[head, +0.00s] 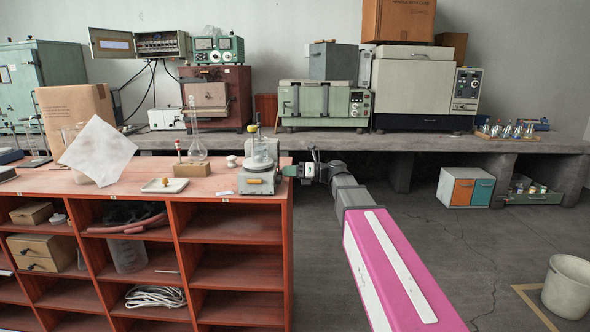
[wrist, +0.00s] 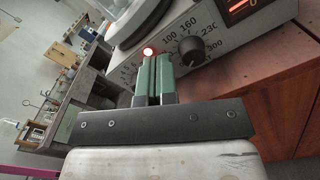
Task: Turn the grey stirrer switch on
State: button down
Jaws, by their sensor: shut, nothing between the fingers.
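The grey stirrer (head: 258,182) stands on the right end of the red shelf unit's top, with glassware on its plate. My gripper (head: 287,171) is at the stirrer's right side in the head view. In the wrist view its green fingers (wrist: 153,64) are shut and empty, with their tips close to the panel, just below the red light. I cannot tell whether they touch. No separate switch lever is clearly visible; the fingers may hide it.
A white tray (head: 164,186), a flask on a wooden block (head: 192,170) and a leaning white sheet (head: 97,150) are left of the stirrer. The concrete bench (head: 420,143) with ovens runs behind. The floor right of the shelf unit is open, with a bucket (head: 568,286).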

jog(key=shift+w+a+f, duration=0.25)
jog(key=shift+a+f, duration=0.05)
jog(key=shift+a, duration=0.25)
jog(key=shift+w+r, duration=0.25)
jog(key=shift+r, duration=0.15)
jog(key=shift+d, duration=0.2)
jog(key=shift+s+d, duration=0.15)
jog(key=shift+d, duration=1.25)
jog(key=shift+s+d, duration=0.1)
jog(key=shift+d, duration=1.25)
